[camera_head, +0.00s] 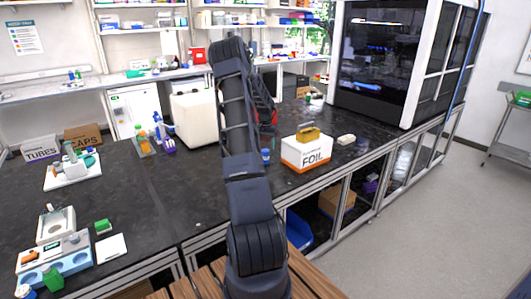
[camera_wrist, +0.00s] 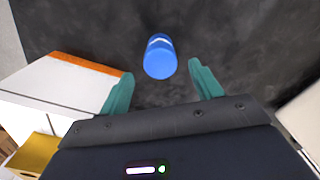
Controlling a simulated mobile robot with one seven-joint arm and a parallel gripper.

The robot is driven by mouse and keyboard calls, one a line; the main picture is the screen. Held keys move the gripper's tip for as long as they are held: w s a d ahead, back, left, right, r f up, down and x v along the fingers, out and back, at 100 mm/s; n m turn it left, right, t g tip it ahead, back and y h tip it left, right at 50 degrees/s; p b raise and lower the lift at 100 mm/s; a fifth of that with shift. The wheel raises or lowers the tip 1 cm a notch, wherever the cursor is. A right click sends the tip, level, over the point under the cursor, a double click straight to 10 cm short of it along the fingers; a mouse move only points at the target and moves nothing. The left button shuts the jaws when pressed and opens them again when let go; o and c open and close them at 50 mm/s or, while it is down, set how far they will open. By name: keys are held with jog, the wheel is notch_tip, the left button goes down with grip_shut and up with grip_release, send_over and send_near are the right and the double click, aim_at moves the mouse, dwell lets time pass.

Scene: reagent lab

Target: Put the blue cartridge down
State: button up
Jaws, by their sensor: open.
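The blue cartridge (camera_wrist: 160,57) shows in the wrist view as a small blue cylinder with a pale band, on the dark bench top. It also shows in the head view (camera_head: 265,156), just left of the foil box. My gripper (camera_wrist: 160,70) is open, with one teal finger on each side of the cartridge's near end. A gap shows between the cartridge and each finger, and nothing is gripped. In the head view my own arm hides most of the gripper.
The white and orange foil box (camera_head: 306,152) with a yellow object (camera_head: 308,133) on top stands close to the cartridge; the box shows at left in the wrist view (camera_wrist: 60,85). A white container (camera_head: 194,118) stands left of my arm. Dark bench beyond the cartridge is clear.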

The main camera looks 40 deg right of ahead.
notch_tip(320, 180, up, 5)
jog(key=shift+f, duration=0.1)
jog(key=s+a+r+n+t, duration=0.15)
jog(key=s+a+r, duration=0.25)
jog(key=a+r, duration=0.45)
jog(key=s+a+r+n, duration=0.2)
jog(key=s+a+r, duration=0.3)
jog(key=a, duration=0.6)
jog(key=s+a+r+n+t, duration=0.1)
jog(key=s+a+r+n, duration=0.1)
jog(key=a+r, duration=0.65)
jog(key=s+a+n+t, duration=0.1)
jog(key=s+a+n, duration=0.1)
jog(key=s+a, duration=0.7)
jog(key=s+a+r+n+t, duration=0.1)
jog(key=s+a+n, duration=0.2)
jog(key=s+a, duration=0.7)
jog(key=shift+s+n, duration=0.35)
jog(key=shift+s, duration=2.95)
